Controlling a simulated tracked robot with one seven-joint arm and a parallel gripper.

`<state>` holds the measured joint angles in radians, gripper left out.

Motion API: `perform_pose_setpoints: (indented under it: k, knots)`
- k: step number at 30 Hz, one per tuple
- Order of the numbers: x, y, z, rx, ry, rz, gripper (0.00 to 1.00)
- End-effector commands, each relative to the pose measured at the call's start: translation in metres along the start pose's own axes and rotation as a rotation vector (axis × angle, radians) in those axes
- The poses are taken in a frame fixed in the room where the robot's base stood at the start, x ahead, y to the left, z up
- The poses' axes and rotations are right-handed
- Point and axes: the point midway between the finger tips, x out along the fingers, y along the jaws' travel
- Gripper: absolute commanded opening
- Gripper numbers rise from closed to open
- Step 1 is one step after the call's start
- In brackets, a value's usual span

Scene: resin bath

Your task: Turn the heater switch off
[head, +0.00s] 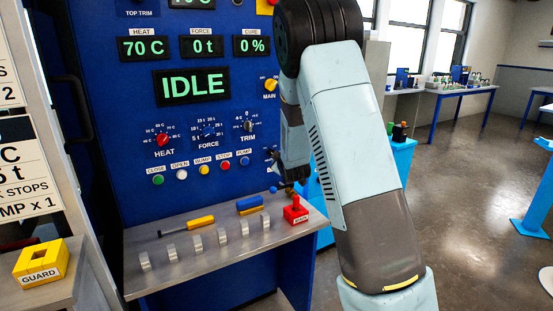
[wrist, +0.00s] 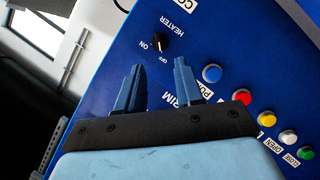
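The heater switch (wrist: 160,42) is a small black rotary knob on the blue panel, in the upper middle of the wrist view. The labels HEATER, ON and OFF stand around it, turned over in this view. I cannot tell clearly which mark its pointer faces. My gripper (wrist: 159,64) is open and empty, its two blue fingers apart, with the knob showing beyond the gap between their tips. I see no contact with the knob. In the head view my arm hides the heater switch.
The blue panel (head: 110,120) also carries an orange MAIN knob (head: 271,84), HEAT, FORCE and TRIM dials and a row of coloured buttons. A red block (head: 295,213) and several small parts lie on the grey shelf (head: 150,240) below. The display (head: 192,86) reads IDLE.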

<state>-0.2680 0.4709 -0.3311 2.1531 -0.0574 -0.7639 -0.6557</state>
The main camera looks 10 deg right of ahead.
Motion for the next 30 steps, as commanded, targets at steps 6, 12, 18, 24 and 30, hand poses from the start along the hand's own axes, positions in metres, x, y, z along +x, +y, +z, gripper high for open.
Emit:
perform_pose_setpoints:
  k: [6,12,18,24,30]
  knots:
    - [-0.028,0.000,0.001,0.000,-0.001,0.000,0.36]
    - [-0.036,-0.001,0.001,0.000,-0.001,0.000,0.36]
    - [-0.037,-0.001,0.001,0.000,-0.001,-0.001,0.36]
    - [-0.041,0.003,-0.001,0.015,-0.009,-0.006,0.36]
    - [-0.071,0.022,-0.010,0.115,-0.064,-0.047,0.36]
